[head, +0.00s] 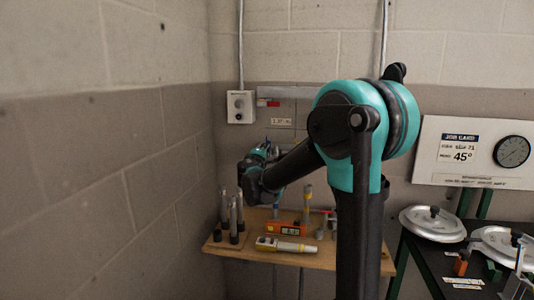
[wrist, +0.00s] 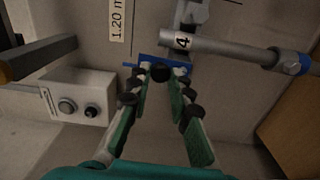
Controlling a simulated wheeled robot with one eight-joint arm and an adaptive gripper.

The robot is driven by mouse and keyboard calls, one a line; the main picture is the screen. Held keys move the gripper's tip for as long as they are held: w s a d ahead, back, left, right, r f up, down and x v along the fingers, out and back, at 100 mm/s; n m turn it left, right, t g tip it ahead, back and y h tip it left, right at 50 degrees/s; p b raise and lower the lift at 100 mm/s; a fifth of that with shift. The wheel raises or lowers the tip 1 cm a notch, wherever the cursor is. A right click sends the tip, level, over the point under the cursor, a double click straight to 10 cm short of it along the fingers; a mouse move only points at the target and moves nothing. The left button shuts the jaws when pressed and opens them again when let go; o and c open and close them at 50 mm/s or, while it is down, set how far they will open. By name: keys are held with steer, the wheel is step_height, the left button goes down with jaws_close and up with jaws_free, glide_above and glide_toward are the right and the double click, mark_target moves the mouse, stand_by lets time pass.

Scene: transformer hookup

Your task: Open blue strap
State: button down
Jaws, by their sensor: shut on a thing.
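In the wrist view the blue strap (wrist: 150,61) is a short blue band at the lower end of a grey fitting, close to a grey tube tagged 4. My gripper (wrist: 160,74) reaches up to it with its green-padded fingers. The fingertips come together at the strap and are shut on it, and they cover part of it. In the head view my gripper (head: 260,165) is near the wall above the left of the wooden shelf, small and partly hidden by my own arm. I cannot make out the strap there.
A grey switch box (wrist: 80,97) is close to the left of my fingers. The grey tube (wrist: 225,46) runs right to a blue collar (wrist: 305,63). The wooden shelf (head: 320,259) holds upright rods (head: 234,220), an orange level (head: 287,228) and a yellow-white tool (head: 285,245).

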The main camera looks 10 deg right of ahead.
steer(key=shift+w+a+n, duration=0.1)
steer(key=shift+a+n, duration=0.25)
steer(key=shift+n, duration=0.85)
steer(key=shift+f, duration=0.1)
steer(key=c, duration=1.7)
jaws_free()
steer(key=v, duration=1.2)
